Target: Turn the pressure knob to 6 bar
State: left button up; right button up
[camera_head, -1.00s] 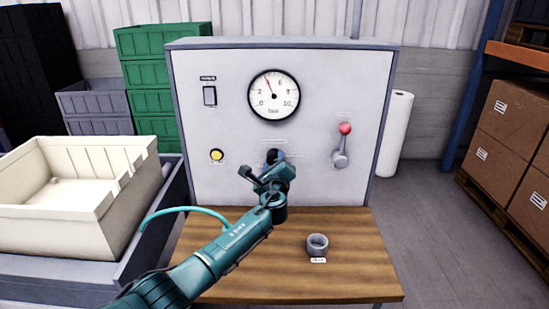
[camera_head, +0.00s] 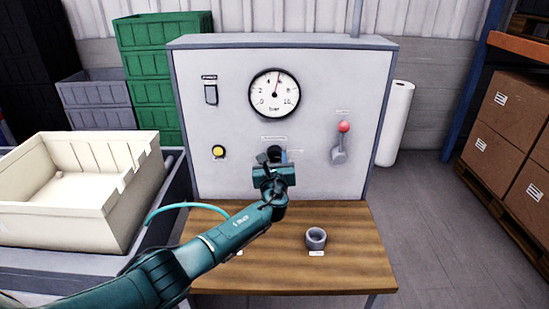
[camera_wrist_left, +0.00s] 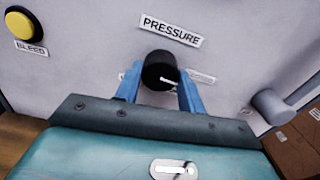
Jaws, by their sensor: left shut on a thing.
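The black pressure knob (camera_wrist_left: 160,71) sits on the grey panel below the PRESSURE label (camera_wrist_left: 172,30). My left gripper (camera_wrist_left: 161,90) is shut on it, with one blue finger on each side. In the head view the knob (camera_head: 274,151) shows just above my left gripper (camera_head: 274,165), which partly hides it. The round white gauge (camera_head: 274,94) above has a red needle pointing up and slightly right of the top, near the 6. The exact reading is too small to tell. My right gripper is out of view.
A grey ring-shaped cup (camera_head: 316,238) stands on the wooden table (camera_head: 350,270). A cream crate (camera_head: 75,195) stands at the left.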

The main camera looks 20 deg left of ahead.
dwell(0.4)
pick_arm(q)
jog(key=o, duration=1)
jog(key=p+v, duration=0.1)
jog(key=v, duration=1.2)
jog(key=shift+s+p, duration=0.1)
jog(key=shift+p, duration=0.25)
